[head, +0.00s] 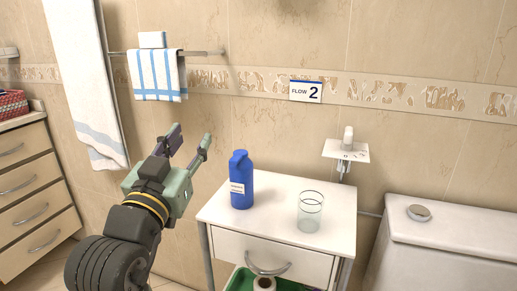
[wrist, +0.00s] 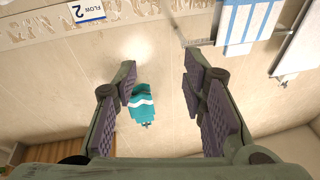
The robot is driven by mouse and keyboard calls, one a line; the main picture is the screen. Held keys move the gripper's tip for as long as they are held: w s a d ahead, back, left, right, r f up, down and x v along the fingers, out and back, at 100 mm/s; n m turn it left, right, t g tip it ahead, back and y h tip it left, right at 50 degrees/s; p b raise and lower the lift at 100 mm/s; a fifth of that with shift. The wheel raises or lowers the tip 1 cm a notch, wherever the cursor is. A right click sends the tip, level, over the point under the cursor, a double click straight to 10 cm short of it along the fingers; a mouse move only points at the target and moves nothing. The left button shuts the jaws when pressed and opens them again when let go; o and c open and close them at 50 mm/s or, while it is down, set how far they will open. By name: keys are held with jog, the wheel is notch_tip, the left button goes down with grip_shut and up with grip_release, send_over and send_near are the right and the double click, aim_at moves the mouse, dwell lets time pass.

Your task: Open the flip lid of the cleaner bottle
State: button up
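The cleaner bottle (head: 241,182) is blue with a white label and stands upright on the left part of the white cabinet top (head: 275,192). Its blue cap (head: 238,157) is at the top; the picture is too small to tell how the flip lid sits. My gripper (head: 191,135) is raised to the left of the bottle, fingers pointing up, apart from it. The wrist view shows its two fingers (wrist: 160,92) wide apart with nothing held. The bottle is not recognisable in the wrist view, which faces the wall upside down.
A clear glass (head: 311,212) stands right of the bottle. A white wall holder (head: 346,151) is behind it. A striped towel (head: 157,75) hangs on a rail behind my gripper. A teal striped item (wrist: 143,103) shows between the fingers. A white toilet tank (head: 450,225) is at right.

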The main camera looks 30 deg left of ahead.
aim_at(232, 162)
jog(key=d+f+g+h, duration=0.2)
jog(key=d+f+h, duration=0.15)
jog(key=f, duration=0.45)
jog(key=shift+y, duration=0.25)
jog(key=p+x, duration=0.1)
jog(key=x, duration=1)
jog(key=shift+w+d+p, duration=0.1)
jog(key=shift+d+p, duration=0.1)
jog(key=shift+p, duration=0.2)
jog(key=shift+c, duration=0.2)
grip_shut()
